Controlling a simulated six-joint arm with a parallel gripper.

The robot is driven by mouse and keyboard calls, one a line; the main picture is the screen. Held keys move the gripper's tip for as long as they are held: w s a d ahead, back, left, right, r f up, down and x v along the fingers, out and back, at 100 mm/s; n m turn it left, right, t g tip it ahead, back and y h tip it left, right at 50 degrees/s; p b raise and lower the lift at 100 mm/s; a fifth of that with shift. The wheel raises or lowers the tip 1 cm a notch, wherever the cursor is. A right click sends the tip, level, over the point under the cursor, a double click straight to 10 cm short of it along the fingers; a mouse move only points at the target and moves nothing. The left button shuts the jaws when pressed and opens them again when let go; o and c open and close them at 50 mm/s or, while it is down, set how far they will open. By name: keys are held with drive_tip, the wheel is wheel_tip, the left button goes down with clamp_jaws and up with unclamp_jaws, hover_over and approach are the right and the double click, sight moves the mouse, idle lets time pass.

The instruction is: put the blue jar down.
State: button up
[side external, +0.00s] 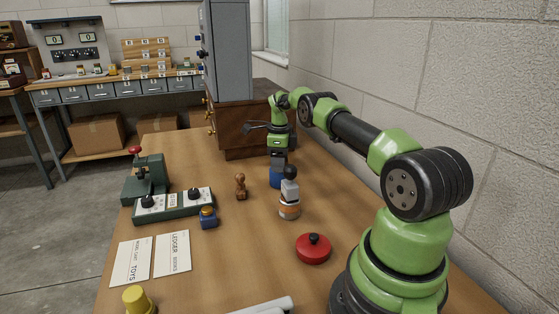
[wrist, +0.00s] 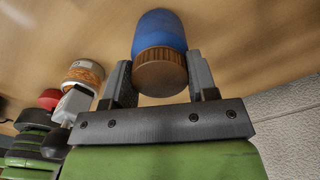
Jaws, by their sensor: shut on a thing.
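The blue jar (side external: 276,180) has a smooth blue body and a ridged brown lid. In the side view it is upright under my gripper (side external: 278,158), partly hidden by a grey-and-white piece with a black knob. In the wrist view the blue jar (wrist: 160,34) is between the two grey fingers of my gripper (wrist: 159,60), which are shut on it around the lid. The jar's base is at or close to the wooden table (side external: 205,160); I cannot tell whether it touches.
Close in front of the jar are the knobbed piece (side external: 290,190) and an orange-banded jar (side external: 289,211). A red lidded pot (side external: 313,249), a wooden stamp (side external: 240,187) and a small blue pot (side external: 208,219) stand nearby. A brown cabinet (side external: 245,128) is behind.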

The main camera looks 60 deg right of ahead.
drive_tip(key=o, duration=1.1)
drive_tip(key=shift+f, duration=0.1)
drive_tip(key=shift+o, duration=0.2)
